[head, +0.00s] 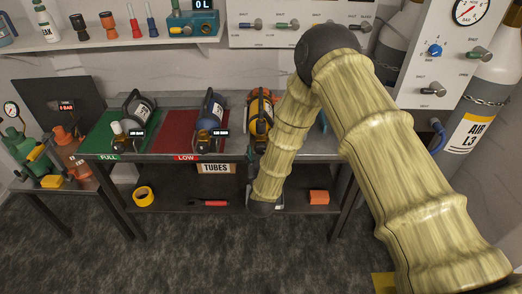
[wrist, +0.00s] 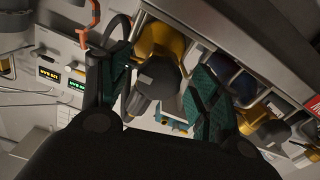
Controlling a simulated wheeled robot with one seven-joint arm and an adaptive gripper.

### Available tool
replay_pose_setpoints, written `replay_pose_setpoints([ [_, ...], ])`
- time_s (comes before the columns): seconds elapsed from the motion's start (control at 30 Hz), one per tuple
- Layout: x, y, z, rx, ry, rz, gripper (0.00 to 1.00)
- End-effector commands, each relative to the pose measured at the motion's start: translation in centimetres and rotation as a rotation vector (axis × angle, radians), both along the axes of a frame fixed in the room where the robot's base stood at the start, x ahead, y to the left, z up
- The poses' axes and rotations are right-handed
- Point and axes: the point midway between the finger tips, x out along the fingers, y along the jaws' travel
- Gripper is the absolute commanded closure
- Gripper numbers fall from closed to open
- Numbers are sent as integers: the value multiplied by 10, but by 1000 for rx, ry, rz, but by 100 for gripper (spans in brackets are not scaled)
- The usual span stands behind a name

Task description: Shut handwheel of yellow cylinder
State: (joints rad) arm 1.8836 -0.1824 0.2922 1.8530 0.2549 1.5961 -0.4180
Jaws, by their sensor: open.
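The yellow cylinder (head: 262,108), with orange at its top, lies on the bench behind my forearm, which hides its right side. In the wrist view, a yellow body (wrist: 162,38) with a dark rounded end (wrist: 155,75) shows between my fingers. A small grey-brown knob-like part (wrist: 138,106) sits below that end; I cannot tell if it is the handwheel. My gripper (wrist: 160,62) is open, with a teal-padded finger on each side of the yellow body. I see no clear contact. In the head view, the gripper is mostly hidden by the arm.
A dark cylinder (head: 138,106) lies on the green mat (head: 97,143) and a blue one (head: 212,108) on the red mat (head: 177,140). Below are yellow tape (head: 143,196) and an orange block (head: 318,197). A valve panel (head: 285,35) hangs behind. Large bottles stand right.

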Motion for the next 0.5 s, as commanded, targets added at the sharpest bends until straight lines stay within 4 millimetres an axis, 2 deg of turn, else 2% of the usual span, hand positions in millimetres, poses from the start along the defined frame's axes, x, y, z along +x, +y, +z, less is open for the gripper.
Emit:
replay_pose_setpoints([
  [0.37, 5, 0, -1, 0, 0, 0, 37],
  [0.5, 5, 0, 0, 0, 0, 0, 58],
])
